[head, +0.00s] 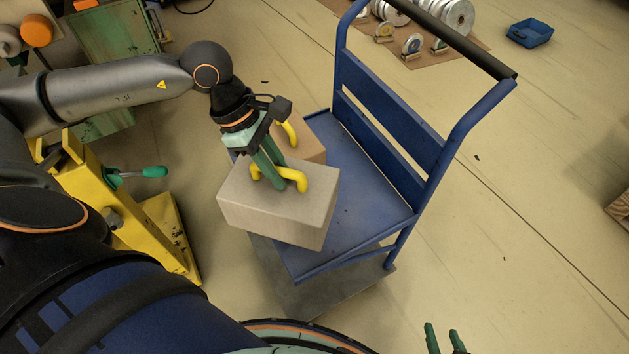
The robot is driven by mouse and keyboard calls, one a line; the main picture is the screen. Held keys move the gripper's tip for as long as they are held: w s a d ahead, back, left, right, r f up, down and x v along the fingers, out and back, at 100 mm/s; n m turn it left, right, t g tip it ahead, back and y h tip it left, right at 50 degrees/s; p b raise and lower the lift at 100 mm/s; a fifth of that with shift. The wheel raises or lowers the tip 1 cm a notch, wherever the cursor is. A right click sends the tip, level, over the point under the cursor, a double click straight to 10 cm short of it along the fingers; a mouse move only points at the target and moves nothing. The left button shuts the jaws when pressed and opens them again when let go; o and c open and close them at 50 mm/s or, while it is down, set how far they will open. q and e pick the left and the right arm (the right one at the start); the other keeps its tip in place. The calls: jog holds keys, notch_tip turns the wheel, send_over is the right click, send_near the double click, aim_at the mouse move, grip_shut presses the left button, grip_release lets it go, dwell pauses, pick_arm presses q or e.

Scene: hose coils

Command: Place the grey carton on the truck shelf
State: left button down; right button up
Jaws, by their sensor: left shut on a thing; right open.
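The grey carton (270,208) is a light grey-beige box with a yellow handle (298,182) on top. My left gripper (272,178) points down and is shut on that handle. The carton overlaps the left part of the blue truck shelf (365,190) in the head view; I cannot tell whether it touches the shelf or hangs above it. Its underside is hidden. My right gripper (445,338) shows only its green fingertips at the bottom right edge, apart and empty.
A tan carton (310,143) with a yellow handle sits behind, partly hidden by the grey carton and my gripper. The truck's blue rail frame (390,140) rises along the shelf's right side. A yellow stand (130,215) is at left. The shelf's right part is bare.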

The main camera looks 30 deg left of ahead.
aim_at(311, 167)
pick_arm(q)
jog(key=s+n, duration=0.1)
jog(key=n+t, duration=0.1)
jog(key=shift+s+r+n, duration=0.2)
jog(key=shift+s+n, duration=0.1)
jog(key=shift+s, duration=0.1)
jog(key=shift+s+d+r+n+t+y+b, duration=0.2)
jog(key=shift+s+n+t+y+b, duration=0.15)
jog(key=shift+s+n, duration=0.5)
jog(key=shift+w+d+f, duration=0.15)
jog(key=shift+w+d, duration=0.05)
jog(key=shift+w, duration=0.4)
jog(key=w+f, duration=0.1)
jog(key=w, duration=0.1)
jog(key=w+d+f, duration=0.1)
jog(key=w, duration=0.2)
jog(key=w+d+f+p, duration=0.1)
jog(key=w, duration=0.2)
jog(key=shift+f, duration=0.3)
jog(key=w+f, duration=0.2)
jog(key=f, duration=0.1)
jog(key=w+d+f, duration=0.1)
jog(key=shift+w+f, duration=0.4)
jog(key=f, duration=0.2)
jog(key=w+f, duration=0.1)
jog(key=f, duration=0.1)
jog(key=shift+f, duration=0.1)
jog(key=shift+b, duration=0.3)
